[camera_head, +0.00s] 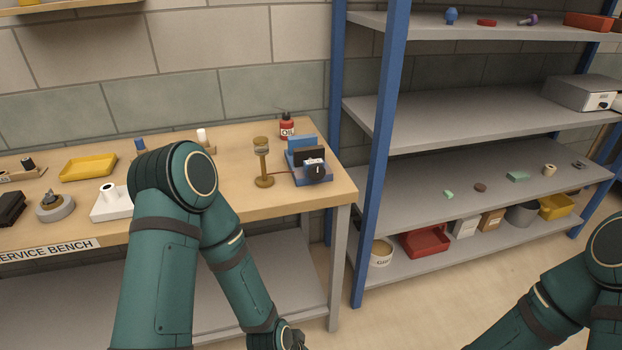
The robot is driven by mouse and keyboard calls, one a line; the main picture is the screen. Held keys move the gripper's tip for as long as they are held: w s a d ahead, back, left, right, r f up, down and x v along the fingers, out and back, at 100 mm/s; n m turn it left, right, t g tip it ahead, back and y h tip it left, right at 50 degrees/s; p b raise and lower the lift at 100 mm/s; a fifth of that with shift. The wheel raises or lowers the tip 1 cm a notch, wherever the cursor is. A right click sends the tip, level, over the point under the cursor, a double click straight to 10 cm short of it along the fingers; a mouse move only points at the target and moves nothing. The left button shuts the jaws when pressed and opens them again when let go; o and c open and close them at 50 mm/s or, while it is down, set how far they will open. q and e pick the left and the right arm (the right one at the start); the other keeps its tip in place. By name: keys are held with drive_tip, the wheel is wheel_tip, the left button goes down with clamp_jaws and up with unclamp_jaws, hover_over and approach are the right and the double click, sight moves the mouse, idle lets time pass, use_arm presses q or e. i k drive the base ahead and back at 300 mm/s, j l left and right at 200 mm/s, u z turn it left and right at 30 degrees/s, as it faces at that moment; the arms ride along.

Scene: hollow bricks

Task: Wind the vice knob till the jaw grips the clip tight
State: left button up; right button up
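A small blue vice (303,147) stands at the right end of the wooden service bench. My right arm shows only at the lower right.
A brass-coloured stand (264,165) is close left of the vice, with a red oil bottle (287,127) behind. A yellow tray (88,168) and a white block (109,206) lie farther left. A blue shelf post (378,170) rises just right of the bench.

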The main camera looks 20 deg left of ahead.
sight(316, 172)
drive_tip(key=k+u, duration=0.15)
drive_tip(key=u, duration=1.1)
drive_tip(key=l+u, duration=0.15)
drive_tip(key=u, duration=1.3)
drive_tip(key=k+l, duration=0.1)
drive_tip(key=l, duration=0.35)
drive_tip(key=k+l, duration=0.15)
drive_tip(key=l, duration=0.3)
drive_tip(key=k+l, duration=0.1)
drive_tip(key=l, duration=0.4)
drive_tip(key=k+l, duration=0.15)
drive_tip(key=l, duration=0.3)
drive_tip(key=k+l+u, duration=0.1)
drive_tip(key=l, duration=0.35)
drive_tip(key=k+l, duration=0.15)
drive_tip(key=l, duration=0.3)
drive_tip(key=k+l, duration=0.1)
drive_tip(key=l, duration=0.35)
drive_tip(key=k+l, duration=0.15)
drive_tip(key=l, duration=0.3)
